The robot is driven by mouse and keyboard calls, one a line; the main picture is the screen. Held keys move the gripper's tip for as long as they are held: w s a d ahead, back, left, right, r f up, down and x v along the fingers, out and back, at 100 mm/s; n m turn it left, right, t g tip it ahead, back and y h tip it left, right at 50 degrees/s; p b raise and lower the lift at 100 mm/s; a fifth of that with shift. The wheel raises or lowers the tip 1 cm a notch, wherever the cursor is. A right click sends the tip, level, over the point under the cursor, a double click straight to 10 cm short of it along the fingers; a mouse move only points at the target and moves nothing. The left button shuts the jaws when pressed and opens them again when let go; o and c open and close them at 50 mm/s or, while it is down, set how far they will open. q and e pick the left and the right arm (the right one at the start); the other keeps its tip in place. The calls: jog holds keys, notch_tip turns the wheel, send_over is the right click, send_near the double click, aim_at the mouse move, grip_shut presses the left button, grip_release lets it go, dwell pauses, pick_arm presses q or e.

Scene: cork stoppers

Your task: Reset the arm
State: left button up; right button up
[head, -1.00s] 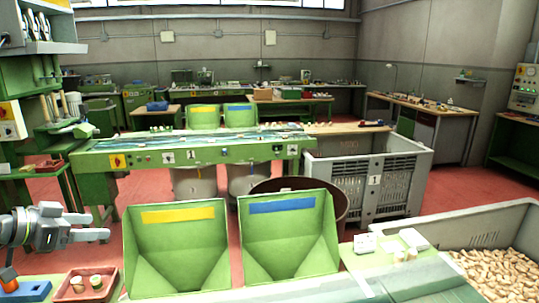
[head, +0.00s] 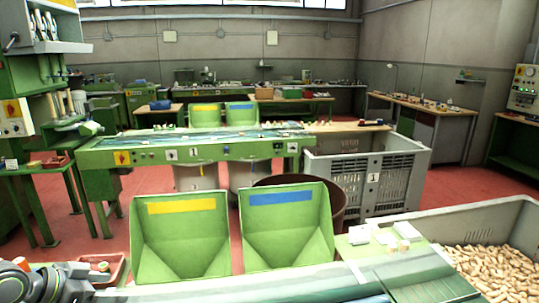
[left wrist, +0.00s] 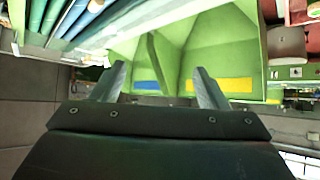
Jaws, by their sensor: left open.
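My left gripper (left wrist: 160,82) shows in the left wrist view with its two fingers spread apart and nothing between them. Beyond the fingers are the green chutes, upside down in that view, with the blue label (left wrist: 147,86) and the yellow label (left wrist: 219,85). In the head view my left arm is at the bottom left corner, cut off by the frame edge, in front of a small red tray (head: 118,268). A cork stopper (head: 103,266) shows at the tray. My right gripper is not in view.
The yellow-labelled chute (head: 180,240) and the blue-labelled chute (head: 287,235) stand behind the front conveyor (head: 250,290). A grey crate of loose corks (head: 495,265) is at the right.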

pick_arm(q)
jog(key=s+d+f+n+g+y, duration=0.1)
jog(key=s+d+f, duration=0.2)
jog(key=s+f, duration=0.4)
jog(key=s+d+f+g+y, duration=0.1)
jog(key=s+d+f, duration=0.25)
jog(key=f, duration=0.45)
jog(key=s+d+f+n+g+y, duration=0.1)
jog(key=s+f+n+y, duration=0.15)
jog(key=s, duration=0.65)
jog(key=s+d+f+n+g+y, duration=0.1)
jog(key=s+f+n+g+y, duration=0.2)
jog(key=s, duration=0.5)
notch_tip(320, 180, down, 25)
jog(key=a, duration=0.2)
jog(key=s+d+f+g, duration=0.1)
jog(key=s+f, duration=1.4)
jog(key=shift+s+d+h, duration=0.2)
jog(key=shift+d+h, duration=0.15)
jog(key=shift+h, duration=0.1)
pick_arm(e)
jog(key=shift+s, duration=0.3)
pick_arm(q)
jog(key=shift+n, duration=0.25)
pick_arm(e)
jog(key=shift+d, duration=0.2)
